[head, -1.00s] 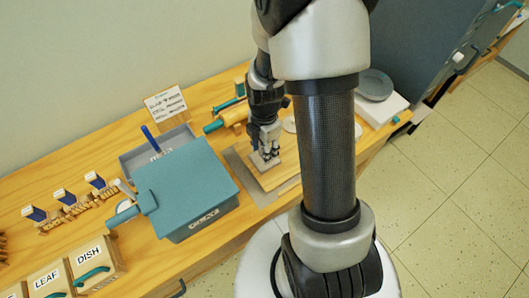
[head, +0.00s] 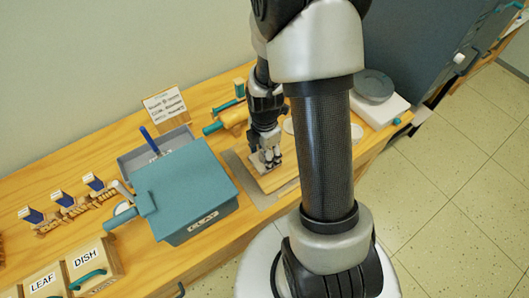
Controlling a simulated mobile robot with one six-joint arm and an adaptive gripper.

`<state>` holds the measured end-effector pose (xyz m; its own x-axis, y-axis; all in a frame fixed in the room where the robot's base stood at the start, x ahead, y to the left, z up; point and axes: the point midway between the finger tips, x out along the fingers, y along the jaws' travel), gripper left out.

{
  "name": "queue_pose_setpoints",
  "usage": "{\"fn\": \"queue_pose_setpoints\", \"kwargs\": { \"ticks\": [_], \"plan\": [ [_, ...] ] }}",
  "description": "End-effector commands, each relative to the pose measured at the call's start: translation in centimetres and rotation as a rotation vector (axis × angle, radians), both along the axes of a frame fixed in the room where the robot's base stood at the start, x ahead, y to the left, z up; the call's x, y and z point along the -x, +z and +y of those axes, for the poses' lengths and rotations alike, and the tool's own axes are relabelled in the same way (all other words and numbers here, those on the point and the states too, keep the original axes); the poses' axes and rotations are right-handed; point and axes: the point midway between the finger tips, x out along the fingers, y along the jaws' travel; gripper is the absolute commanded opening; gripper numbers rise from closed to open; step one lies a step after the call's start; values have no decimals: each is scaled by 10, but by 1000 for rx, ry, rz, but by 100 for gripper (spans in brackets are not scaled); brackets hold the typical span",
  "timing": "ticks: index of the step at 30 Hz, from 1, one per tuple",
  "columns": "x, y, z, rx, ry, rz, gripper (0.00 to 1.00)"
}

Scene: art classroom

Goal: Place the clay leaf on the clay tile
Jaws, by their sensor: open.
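My gripper (head: 269,163) points down over the wooden board (head: 279,181), with its fingertips close to the board's surface. It is open. A small pale patch, probably the clay tile (head: 256,167), shows on the board beside and beneath the fingers. Most of it is hidden by my gripper. I cannot make out the clay leaf; the fingers may hide it. I cannot tell whether the fingers touch anything.
A teal lidded box (head: 184,188) stands left of the board, with a grey tray (head: 140,158) behind it. A rolling pin (head: 231,118) lies behind my gripper. A white block with a grey disc (head: 373,87) stands at right. Labelled drawers (head: 92,265) are at front left.

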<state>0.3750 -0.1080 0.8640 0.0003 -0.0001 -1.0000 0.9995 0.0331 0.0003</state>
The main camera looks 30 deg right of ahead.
Motion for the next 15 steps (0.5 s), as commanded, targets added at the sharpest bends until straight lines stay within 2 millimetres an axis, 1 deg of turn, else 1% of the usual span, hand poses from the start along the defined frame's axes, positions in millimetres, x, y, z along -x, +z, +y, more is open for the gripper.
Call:
{"fn": "queue_pose_setpoints", "kwargs": {
  "ticks": [4, 7, 11, 15],
  "plan": [
    [0, 2, 0, 0, 0, 0, 57],
    [-1, 10, 0, 1, 0, -3, 57],
    [-1, 35, 0, 2, 0, -4, 57],
    [-1, 67, 0, 2, 0, -4, 57]
  ]
}}
